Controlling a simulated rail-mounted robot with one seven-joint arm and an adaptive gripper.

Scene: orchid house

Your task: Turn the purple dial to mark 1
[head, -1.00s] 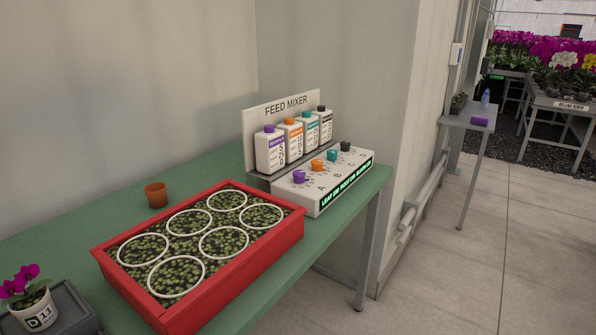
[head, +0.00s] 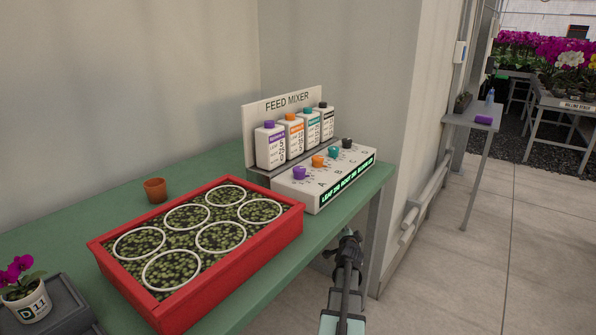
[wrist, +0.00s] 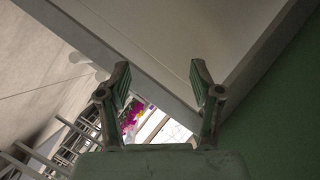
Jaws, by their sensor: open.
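The purple dial (head: 299,173) is the leftmost of several dials on the sloped white panel of the feed mixer (head: 322,190), at the back right of the green table. Its mark setting is too small to read. My gripper (head: 350,240) is low in front of the table's right end, below and apart from the mixer. In the wrist view my gripper (wrist: 160,85) has its two fingers spread with nothing between them. The dial is not in the wrist view.
Orange (head: 318,161), teal (head: 333,153) and black (head: 347,143) dials sit beside the purple one. Bottles stand behind them. A red tray (head: 245,255) of seedlings lies left of the mixer. The table's front edge lies between my gripper and the panel.

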